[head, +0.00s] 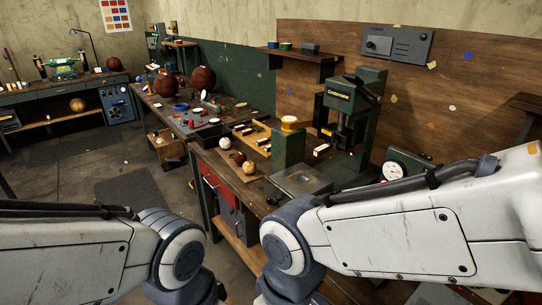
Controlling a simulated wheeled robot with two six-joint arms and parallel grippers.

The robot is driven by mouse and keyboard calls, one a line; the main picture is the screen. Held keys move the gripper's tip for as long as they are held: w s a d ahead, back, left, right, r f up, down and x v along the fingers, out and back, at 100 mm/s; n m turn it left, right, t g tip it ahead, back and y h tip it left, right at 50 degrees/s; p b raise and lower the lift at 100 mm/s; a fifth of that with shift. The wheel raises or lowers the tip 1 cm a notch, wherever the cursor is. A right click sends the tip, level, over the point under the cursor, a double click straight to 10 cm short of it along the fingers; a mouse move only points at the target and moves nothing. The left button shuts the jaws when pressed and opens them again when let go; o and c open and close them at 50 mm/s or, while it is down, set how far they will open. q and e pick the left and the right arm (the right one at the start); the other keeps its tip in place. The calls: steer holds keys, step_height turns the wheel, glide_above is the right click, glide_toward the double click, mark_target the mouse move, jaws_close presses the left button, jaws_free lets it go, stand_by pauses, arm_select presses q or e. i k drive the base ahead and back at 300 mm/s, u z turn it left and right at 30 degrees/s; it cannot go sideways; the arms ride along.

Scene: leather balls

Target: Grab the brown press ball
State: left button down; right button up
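A small dark brown ball (239,157) lies on the front left part of the near bench, close to the green press (352,112). A cream ball (225,142) is just behind it and a tan ball (249,168) just in front of it. Two larger brown balls, one at right (203,79) and one at left (166,85), sit on the bench farther back. I cannot tell from the picture which one is called the press ball. Both my arms reach in along the bottom, but their grippers are out of view.
The near bench (226,172) also holds a yellow spool (289,124), a wooden tray (252,134) and a dial gauge (393,171). A green block stands right of the small balls. Open floor lies at left.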

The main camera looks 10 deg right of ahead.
mark_target(239, 158)
steer(key=u, duration=0.3)
steer(key=i, duration=0.65)
steer(key=u, duration=0.55)
steer(key=i, duration=1.8)
steer(key=z, duration=0.6)
